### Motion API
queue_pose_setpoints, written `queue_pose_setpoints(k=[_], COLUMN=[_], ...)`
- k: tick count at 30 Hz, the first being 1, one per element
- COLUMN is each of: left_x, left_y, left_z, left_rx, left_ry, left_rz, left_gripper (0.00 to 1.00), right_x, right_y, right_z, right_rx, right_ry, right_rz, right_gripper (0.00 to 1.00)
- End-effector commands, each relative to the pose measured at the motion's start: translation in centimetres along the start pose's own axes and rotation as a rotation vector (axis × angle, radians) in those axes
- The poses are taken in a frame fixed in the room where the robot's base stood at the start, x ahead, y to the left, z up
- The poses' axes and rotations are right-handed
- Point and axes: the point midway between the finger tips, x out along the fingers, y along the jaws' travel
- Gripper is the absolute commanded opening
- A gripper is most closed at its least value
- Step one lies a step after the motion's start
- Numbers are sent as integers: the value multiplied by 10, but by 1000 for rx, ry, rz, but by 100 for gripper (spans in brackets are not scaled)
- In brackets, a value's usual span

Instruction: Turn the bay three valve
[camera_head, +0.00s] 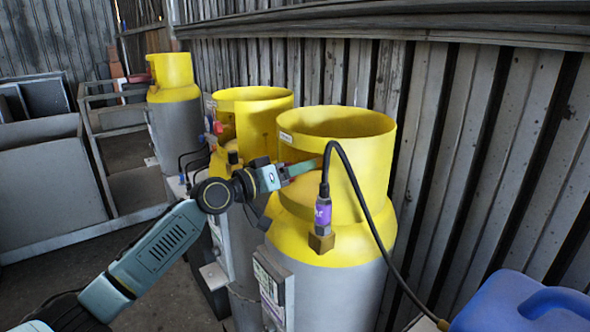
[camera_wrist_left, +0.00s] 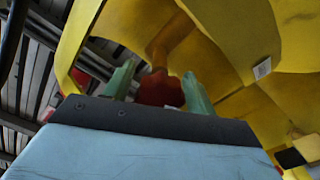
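Three grey gas cylinders with yellow collars stand in a row in the head view: a near one (camera_head: 335,285), a middle one (camera_head: 255,105) and a far one (camera_head: 173,70). I cannot tell their bay numbers. My left gripper (camera_head: 304,168) reaches into the collar opening of the near cylinder. In the left wrist view, a red valve knob (camera_wrist_left: 160,89) lies between the green fingers of my left gripper (camera_wrist_left: 158,84). The fingers are apart, with a gap at the left one; the right one overlaps or touches the knob's edge. My right gripper is out of view.
A black hose with a purple-labelled connector (camera_head: 323,212) loops over the near cylinder's front and right side. A blue jug (camera_head: 525,305) stands at the lower right. A corrugated wall (camera_head: 445,130) runs behind. Grey metal frames (camera_head: 50,190) stand at left; some floor is clear there.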

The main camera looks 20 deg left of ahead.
Motion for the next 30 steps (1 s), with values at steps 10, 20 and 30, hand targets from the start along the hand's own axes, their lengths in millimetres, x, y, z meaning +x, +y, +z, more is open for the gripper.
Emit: queue_pose_setpoints(k=[10, 20, 30], left_x=[0, 0, 0], left_y=[0, -2, -3], left_z=[0, 2, 4], left_rx=[0, 79, 349], left_ry=[0, 0, 1], left_rz=[0, 0, 0], left_gripper=[19, 19, 19], right_x=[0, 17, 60], right_y=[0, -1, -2], right_z=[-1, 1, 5], right_rx=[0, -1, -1], right_ry=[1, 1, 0], right_rz=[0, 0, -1], right_gripper=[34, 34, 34])
